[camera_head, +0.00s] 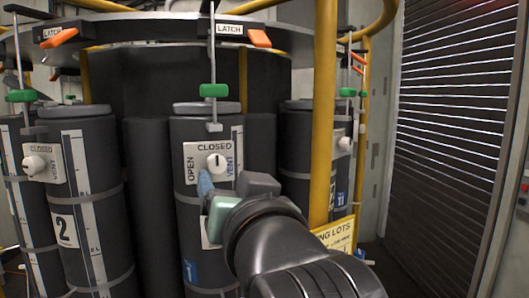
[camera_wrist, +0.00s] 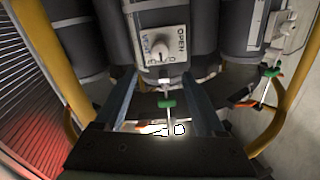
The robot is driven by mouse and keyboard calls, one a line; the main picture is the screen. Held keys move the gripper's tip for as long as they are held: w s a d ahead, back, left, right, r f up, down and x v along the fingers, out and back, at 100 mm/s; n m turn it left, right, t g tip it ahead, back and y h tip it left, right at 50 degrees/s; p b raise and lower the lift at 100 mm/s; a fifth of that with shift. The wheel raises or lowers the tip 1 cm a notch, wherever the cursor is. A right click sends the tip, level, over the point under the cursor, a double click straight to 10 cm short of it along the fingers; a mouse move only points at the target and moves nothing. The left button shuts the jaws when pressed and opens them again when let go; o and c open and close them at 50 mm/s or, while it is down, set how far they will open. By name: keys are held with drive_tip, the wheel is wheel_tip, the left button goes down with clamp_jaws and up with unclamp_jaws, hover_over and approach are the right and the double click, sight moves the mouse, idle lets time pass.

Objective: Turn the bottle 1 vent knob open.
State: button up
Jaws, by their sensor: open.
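The vent knob (camera_head: 217,161) of the middle bottle (camera_head: 192,131) is a white dial on a white plate marked CLOSED above, OPEN at left and VENT at right. Its dark mark stands upright, toward CLOSED. The bottle's number plate is mostly hidden behind my gripper, so I cannot read it. My gripper (camera_head: 209,187) is just below and in front of the knob, fingers apart. In the wrist view, where the lettering is upside down, the open gripper (camera_wrist: 159,78) holds nothing. The knob (camera_wrist: 160,52) lies beyond the fingertips, roughly centred between them.
Bottle 2 (camera_head: 93,199) stands at left with its own vent knob (camera_head: 34,164). Another bottle (camera_head: 297,150) is at right, partly behind a yellow post (camera_head: 323,110). A rack ring with orange latches (camera_head: 259,39) and green-handled rods (camera_head: 214,90) hangs above. A slatted shutter (camera_head: 452,110) is far right.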

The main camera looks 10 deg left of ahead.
sight(218, 163)
drive_tip(key=p+x, duration=0.4)
drive_tip(key=x, duration=0.5)
drive_tip(key=shift+w+a+r, duration=0.15)
drive_tip(key=shift+w, duration=0.1)
drive_tip(key=shift+w+a, duration=0.3)
drive_tip(key=shift+w, duration=0.2)
clamp_jaws()
